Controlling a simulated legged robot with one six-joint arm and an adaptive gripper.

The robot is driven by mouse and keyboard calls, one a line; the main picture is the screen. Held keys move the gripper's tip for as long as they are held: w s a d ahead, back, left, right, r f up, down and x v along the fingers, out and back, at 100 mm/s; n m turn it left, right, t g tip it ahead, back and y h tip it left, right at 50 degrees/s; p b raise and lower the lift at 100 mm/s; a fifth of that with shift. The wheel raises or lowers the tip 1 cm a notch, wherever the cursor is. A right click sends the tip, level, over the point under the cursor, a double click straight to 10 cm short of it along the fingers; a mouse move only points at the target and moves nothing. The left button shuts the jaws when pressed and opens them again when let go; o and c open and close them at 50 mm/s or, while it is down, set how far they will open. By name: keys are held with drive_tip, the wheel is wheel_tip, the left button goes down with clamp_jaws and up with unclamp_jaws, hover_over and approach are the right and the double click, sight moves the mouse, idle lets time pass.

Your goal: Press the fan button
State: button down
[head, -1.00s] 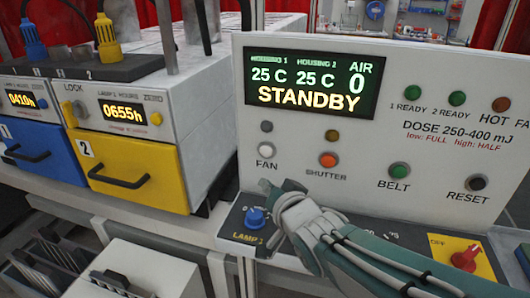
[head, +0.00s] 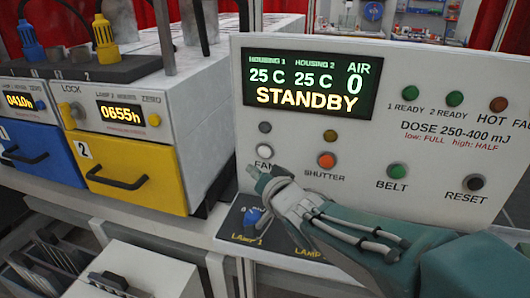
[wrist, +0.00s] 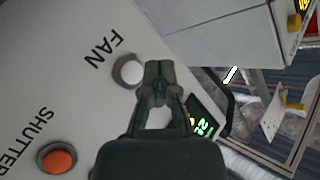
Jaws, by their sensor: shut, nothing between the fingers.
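The fan button (head: 264,150) is a pale round button on the sloped control panel (head: 350,200), under a dark indicator. Its FAN label is partly covered by my gripper in the head view. In the wrist view the white fan button (wrist: 128,70) sits just left of my fingertips. My gripper (head: 262,176) is shut and empty, just below the button in the head view. It also shows in the wrist view (wrist: 158,70). The tips look beside the button; whether they touch the panel, I cannot tell.
The orange shutter button (head: 326,160) is to the right, with the green belt button (head: 397,171) and the reset button (head: 474,182) beyond. The display (head: 310,84) reads STANDBY. A blue lamp knob (head: 253,215) is below my gripper. A yellow drawer (head: 140,175) stands left.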

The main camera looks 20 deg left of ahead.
sight(258, 152)
drive_tip(key=shift+w, duration=2.25)
drive_tip(key=shift+w+r, duration=0.1)
drive_tip(key=shift+w, duration=0.25)
drive_tip(key=shift+w, duration=0.4)
idle(0.3)
drive_tip(key=shift+s, duration=0.85)
drive_tip(key=s, duration=0.5)
drive_tip(key=shift+d, duration=0.15)
